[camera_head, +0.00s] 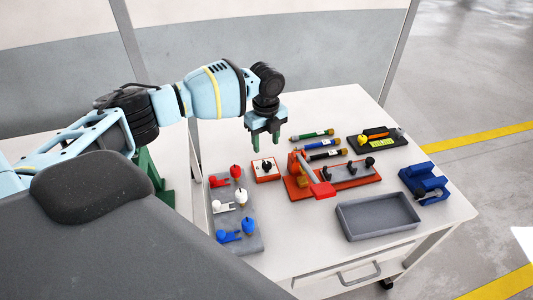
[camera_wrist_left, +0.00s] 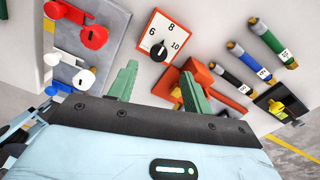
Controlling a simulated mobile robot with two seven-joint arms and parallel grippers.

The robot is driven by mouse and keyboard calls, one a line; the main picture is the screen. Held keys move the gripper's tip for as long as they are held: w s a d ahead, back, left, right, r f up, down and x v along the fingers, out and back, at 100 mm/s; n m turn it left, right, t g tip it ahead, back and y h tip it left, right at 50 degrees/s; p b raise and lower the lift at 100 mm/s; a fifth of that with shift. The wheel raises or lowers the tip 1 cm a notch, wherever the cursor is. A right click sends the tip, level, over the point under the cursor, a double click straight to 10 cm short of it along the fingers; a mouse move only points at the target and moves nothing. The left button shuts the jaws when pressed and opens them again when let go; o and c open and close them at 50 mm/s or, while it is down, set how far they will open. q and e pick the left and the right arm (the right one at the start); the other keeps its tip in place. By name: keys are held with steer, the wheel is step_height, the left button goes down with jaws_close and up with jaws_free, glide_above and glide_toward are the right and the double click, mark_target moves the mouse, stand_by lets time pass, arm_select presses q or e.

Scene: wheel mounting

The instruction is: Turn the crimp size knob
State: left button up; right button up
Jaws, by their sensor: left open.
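The crimp size knob (camera_wrist_left: 158,52) is a black pointer knob on a white square dial with an orange-red rim and the marks 6, 8 and 10. In the left wrist view its white pointer line is directed up, near the 8. In the head view the dial box (camera_head: 265,170) sits on the table, between the grey board and the red crimping tool. My left gripper (camera_head: 264,141) hangs above and behind the dial box, apart from it. Its two green fingers (camera_wrist_left: 158,88) are spread and empty. My right gripper is not in view.
A grey board (camera_head: 243,240) with red, white and blue parts stands left. The red crimping tool (camera_head: 325,190) is right of the dial.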

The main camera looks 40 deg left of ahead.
mark_target(266, 163)
arm_select(q)
steer(key=shift+s+d+f, duration=0.1)
steer(key=shift+s+f, duration=0.1)
steer(key=shift+f, duration=0.05)
step_height(266, 163, down, 7)
steer(key=shift+w+f, duration=0.1)
steer(key=shift+f, duration=0.05)
stand_by(0.4)
steer(key=c, duration=1)
